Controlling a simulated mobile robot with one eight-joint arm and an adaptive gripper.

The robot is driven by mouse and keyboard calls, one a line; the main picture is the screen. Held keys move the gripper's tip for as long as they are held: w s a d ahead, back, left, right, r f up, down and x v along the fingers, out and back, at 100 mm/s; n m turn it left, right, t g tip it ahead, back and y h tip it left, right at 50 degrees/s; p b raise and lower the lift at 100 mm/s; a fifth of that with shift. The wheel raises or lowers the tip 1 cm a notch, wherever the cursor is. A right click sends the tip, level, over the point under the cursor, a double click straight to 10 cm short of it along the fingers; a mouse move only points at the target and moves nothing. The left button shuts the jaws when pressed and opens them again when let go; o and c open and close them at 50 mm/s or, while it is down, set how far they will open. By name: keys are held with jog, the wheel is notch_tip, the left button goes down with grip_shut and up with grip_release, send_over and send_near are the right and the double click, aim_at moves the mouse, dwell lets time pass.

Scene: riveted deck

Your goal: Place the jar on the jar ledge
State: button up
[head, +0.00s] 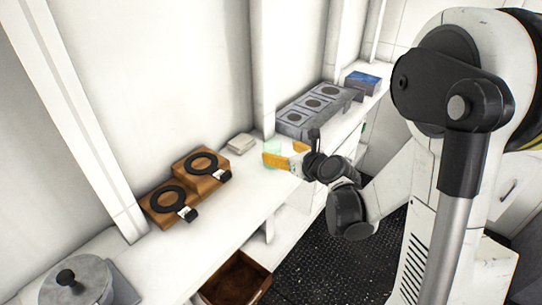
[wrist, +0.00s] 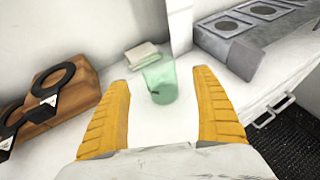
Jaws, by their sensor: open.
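A pale green see-through vessel, which looks like the jar (wrist: 161,82), stands on the white counter between my open fingers in the wrist view. It also shows in the head view (head: 272,150), partly hidden by a finger. My gripper (wrist: 165,108) has its two yellow fingers wide apart, one on each side of the jar, with gaps on both sides. In the head view my gripper (head: 284,155) is low over the counter. No thing is clearly marked as the jar ledge; a stepped wooden stand with black rings (head: 212,184) is to the left and a grey block with round recesses (head: 302,128) is behind right.
A folded pale cloth (head: 241,143) lies near the wall behind the jar. A blue box (head: 362,81) sits at the far end. A grey lidded pot (head: 77,286) stands at the near left. An open wooden drawer (head: 236,279) is below the counter (head: 225,223). The counter's front is clear.

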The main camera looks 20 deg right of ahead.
jog(key=b+x, duration=0.1)
jog(key=x, duration=0.5)
jog(key=shift+w+a+f, duration=0.1)
jog(key=shift+f, duration=0.15)
jog(key=shift+r, duration=0.1)
jog(key=c, duration=1.4)
jog(key=s+d+r+p, duration=0.4)
jog(key=s+d+r, duration=0.2)
jog(key=d+r, duration=0.35)
jog(key=shift+c, duration=0.2)
jog(key=b, duration=0.8)
send_near(277, 151)
jog(key=shift+n+y, duration=0.4)
jog(key=a+f, duration=0.2)
jog(key=a, duration=0.1)
jog(key=a+f, duration=0.1)
jog(key=shift+a, duration=0.25)
jog(key=shift+s+a, duration=0.15)
jog(key=shift+a, duration=0.05)
